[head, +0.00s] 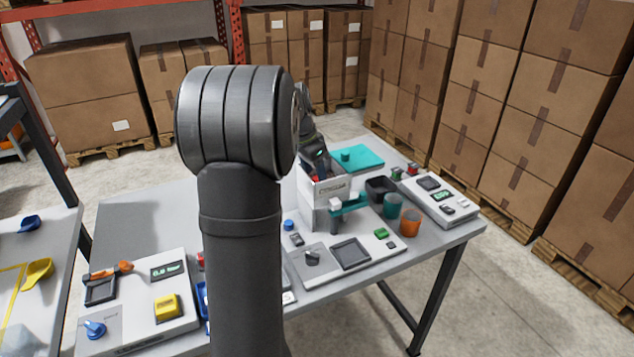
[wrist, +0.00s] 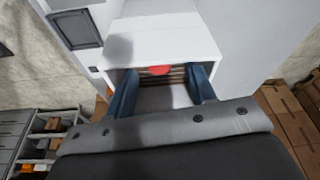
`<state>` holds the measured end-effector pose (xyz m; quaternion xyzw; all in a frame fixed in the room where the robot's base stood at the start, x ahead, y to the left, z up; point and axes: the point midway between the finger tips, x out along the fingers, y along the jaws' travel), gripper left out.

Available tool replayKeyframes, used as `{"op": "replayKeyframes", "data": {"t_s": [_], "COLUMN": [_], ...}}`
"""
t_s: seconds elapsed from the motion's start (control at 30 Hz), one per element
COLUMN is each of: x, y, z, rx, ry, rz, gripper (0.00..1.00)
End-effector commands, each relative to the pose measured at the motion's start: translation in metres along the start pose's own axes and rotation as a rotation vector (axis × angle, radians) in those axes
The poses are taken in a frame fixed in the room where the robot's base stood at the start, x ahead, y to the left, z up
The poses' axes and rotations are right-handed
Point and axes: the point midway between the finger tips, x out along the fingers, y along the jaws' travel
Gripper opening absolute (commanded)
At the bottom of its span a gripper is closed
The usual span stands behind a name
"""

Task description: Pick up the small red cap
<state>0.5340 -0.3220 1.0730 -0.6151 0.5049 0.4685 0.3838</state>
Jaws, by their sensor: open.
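A red rounded piece, which looks like the small red cap (wrist: 160,70), shows in the wrist view inside the opening of a white box-shaped dispenser (wrist: 165,45). Only part of it shows; the box's edge cuts off the rest. My gripper (wrist: 163,92) is open, with one blue finger on each side of the opening and the red piece ahead between them. I cannot tell whether the fingers touch the box. In the head view a bit of red shows at the top of the white dispenser (head: 322,212), below my wrist. My arm hides much of the table there.
An orange cup (head: 410,222) and a green cup (head: 392,205) stand right of the dispenser. A dark bin (head: 381,187) and a teal board (head: 358,158) are behind them. A yellow block (head: 167,307) sits on the left device. Stacked cartons (head: 480,75) stand beyond the table.

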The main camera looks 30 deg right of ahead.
Motion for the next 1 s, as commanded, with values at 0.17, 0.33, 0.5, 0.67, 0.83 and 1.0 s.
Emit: {"op": "replayKeyframes", "data": {"t_s": [0.17,0.33,0.5,0.67,0.83,1.0], "x": [0.018,0.019,0.019,0.019,0.019,0.018], "y": [0.000,0.000,0.000,0.000,0.000,0.000], "z": [-0.001,-0.001,-0.001,-0.001,-0.001,-0.001], "rx": [0.000,0.000,0.000,0.000,0.000,0.000], "ry": [0.001,0.001,0.001,0.001,0.001,0.001], "rz": [-0.001,-0.001,-0.001,-0.001,-0.001,-0.001], "gripper": [0.50,0.50,0.31,0.03,0.02,0.02]}}
